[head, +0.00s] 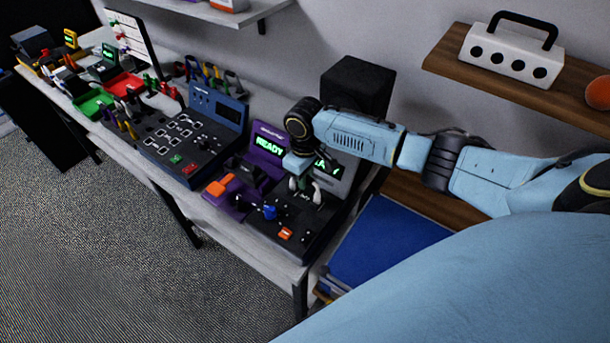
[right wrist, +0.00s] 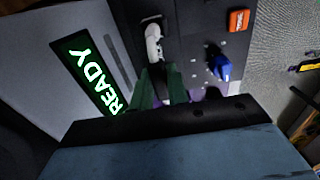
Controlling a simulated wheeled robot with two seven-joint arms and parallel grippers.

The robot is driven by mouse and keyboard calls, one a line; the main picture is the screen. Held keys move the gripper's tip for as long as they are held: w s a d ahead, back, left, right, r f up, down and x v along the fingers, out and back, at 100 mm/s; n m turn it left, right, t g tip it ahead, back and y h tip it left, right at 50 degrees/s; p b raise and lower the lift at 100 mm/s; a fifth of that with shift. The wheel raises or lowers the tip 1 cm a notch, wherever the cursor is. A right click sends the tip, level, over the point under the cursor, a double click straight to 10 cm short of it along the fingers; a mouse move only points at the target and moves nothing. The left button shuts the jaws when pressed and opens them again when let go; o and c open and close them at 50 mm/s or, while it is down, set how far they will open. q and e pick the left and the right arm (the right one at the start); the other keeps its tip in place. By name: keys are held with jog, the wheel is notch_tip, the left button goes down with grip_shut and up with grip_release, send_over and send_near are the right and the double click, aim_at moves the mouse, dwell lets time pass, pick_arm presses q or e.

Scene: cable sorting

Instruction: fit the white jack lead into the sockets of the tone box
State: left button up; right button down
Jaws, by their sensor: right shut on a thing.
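The tone box, which I take to be the black unit (head: 278,238) with a grey READY screen panel, stands at the right end of the bench. My right gripper (head: 301,184) is low over its top, near the screen. In the right wrist view its green fingers (right wrist: 157,90) are shut on a pale piece, apparently one end of the white jack lead. A white plug (right wrist: 153,40) stands on the black top just beyond the fingers; it also shows in the head view (head: 317,194). The fingers hide the tips and sockets there. My left gripper is not in view.
A blue knob-like piece (right wrist: 221,67) and an orange block (right wrist: 238,20) sit on the box near the fingers. A purple unit (head: 268,142) with a READY screen stands to the left. A black cube (head: 358,86) stands behind. Other units crowd the bench further left.

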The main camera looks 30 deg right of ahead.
jog(key=shift+f+p, duration=0.45)
dwell(0.9)
jog(key=c, duration=1.3)
grip_release()
jog(key=shift+o, duration=0.5)
jog(key=o, duration=0.5)
jog(key=shift+r+p, duration=1.1)
jog(key=shift+r, duration=2.9)
